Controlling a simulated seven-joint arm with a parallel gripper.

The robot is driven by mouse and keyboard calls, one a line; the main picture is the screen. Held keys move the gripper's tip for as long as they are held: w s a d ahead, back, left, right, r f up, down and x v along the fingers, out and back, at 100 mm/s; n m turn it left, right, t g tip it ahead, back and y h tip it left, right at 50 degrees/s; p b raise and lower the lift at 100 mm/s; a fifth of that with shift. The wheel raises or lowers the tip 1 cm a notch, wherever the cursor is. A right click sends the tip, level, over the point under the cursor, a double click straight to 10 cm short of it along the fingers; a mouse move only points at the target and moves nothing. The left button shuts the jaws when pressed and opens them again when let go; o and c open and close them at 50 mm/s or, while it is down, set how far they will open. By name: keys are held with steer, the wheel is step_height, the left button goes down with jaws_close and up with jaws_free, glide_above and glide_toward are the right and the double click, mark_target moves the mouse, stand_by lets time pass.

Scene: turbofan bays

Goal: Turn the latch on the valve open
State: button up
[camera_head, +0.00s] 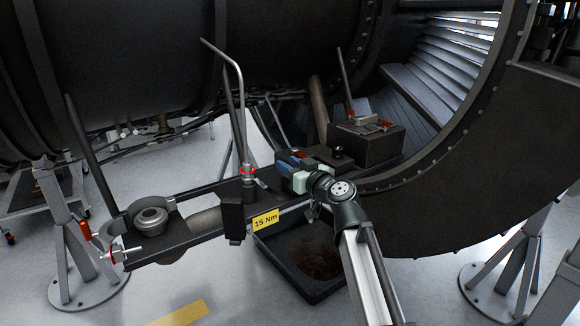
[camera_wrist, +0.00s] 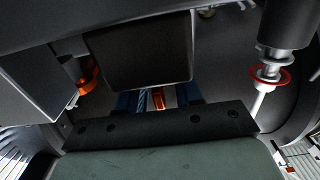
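My gripper (camera_head: 288,163) is over the middle of the dark bracket, pointing left in the head view, with blue fingers. In the wrist view my gripper (camera_wrist: 162,101) has its blue fingers apart, with dark gaps beside a narrow orange-red piece (camera_wrist: 158,98) seen between them. I cannot tell whether they touch it or whether it is the valve's latch. A silver fitting with a red ring (camera_head: 248,170) stands upright left of my gripper; the red ring (camera_wrist: 270,76) is at the right in the wrist view. No part is clearly identifiable as the valve latch.
A dark box (camera_head: 368,145) with red parts stands right of my gripper. An orange-red part (camera_wrist: 87,76) shows left in the wrist view. A black tray (camera_head: 300,290) lies below. The engine casing (camera_head: 130,60) is behind.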

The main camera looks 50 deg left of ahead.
steer(key=shift+c, duration=0.4)
jaws_close()
steer(key=shift+m+t, duration=0.6)
steer(key=shift+t, duration=0.3)
steer(key=shift+w+m+t, duration=0.1)
steer(key=shift+m+t, duration=0.5)
steer(key=shift+t, duration=0.4)
steer(key=shift+w+m+t+h, duration=0.1)
steer(key=shift+m+t+h, duration=0.2)
steer(key=shift+t, duration=0.1)
steer(key=shift+o, duration=0.4)
jaws_free()
steer(key=shift+d, duration=0.15)
